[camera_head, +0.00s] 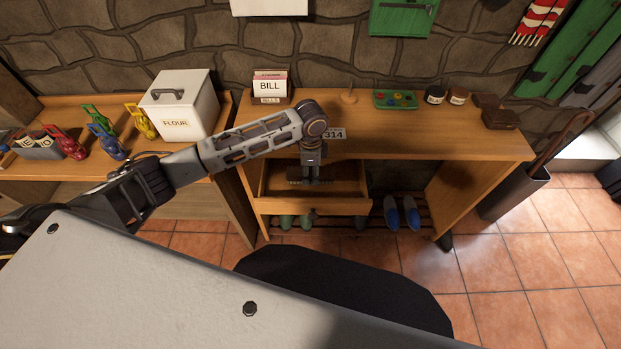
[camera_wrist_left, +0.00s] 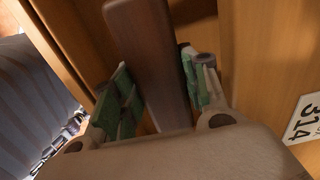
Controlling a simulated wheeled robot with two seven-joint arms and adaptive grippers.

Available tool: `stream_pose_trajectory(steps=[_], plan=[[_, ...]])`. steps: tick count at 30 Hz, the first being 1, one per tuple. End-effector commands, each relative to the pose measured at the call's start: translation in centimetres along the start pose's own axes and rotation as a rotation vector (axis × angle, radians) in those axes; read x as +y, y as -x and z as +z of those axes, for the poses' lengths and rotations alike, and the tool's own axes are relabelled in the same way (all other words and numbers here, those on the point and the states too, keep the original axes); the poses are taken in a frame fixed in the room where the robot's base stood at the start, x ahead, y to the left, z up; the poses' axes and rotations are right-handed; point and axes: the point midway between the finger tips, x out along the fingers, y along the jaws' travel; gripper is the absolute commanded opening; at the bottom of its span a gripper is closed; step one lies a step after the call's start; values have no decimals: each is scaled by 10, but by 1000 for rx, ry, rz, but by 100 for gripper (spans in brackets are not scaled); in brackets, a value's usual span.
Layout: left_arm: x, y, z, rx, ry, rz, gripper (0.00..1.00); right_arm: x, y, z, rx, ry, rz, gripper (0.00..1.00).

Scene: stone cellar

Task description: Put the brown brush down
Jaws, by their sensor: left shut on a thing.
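My left gripper (camera_head: 311,178) reaches down over an open drawer (camera_head: 340,207) in the wooden bench. In the left wrist view its green-padded fingers (camera_wrist_left: 160,100) stand on both sides of the brown brush (camera_wrist_left: 147,45) and are shut on it. Only a plain dark brown length of the brush shows there; the rest is out of frame or hidden. In the head view the brush is small and dark at the fingertips, and I cannot tell whether it touches the drawer floor. My right gripper is not in view.
The bench top (camera_head: 400,135) holds a BILL card box (camera_head: 270,87), a green tray (camera_head: 395,99), two jars and a brown box (camera_head: 501,119). A 314 plate (camera_head: 334,135) is near my arm. Shoes (camera_head: 402,214) stand on the slatted shelf below. A flour bin (camera_head: 180,104) stands left.

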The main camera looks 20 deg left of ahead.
Motion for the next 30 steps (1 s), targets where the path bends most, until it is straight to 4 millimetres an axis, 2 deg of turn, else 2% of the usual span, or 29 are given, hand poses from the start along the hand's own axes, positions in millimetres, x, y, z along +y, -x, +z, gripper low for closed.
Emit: stream_pose_trajectory(steps=[6,17,30], plan=[[0,-3,0,0,1,0,14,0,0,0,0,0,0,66],[0,-35,0,-1,1,-1,14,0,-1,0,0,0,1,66],[0,-39,0,0,0,-1,14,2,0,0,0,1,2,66]])
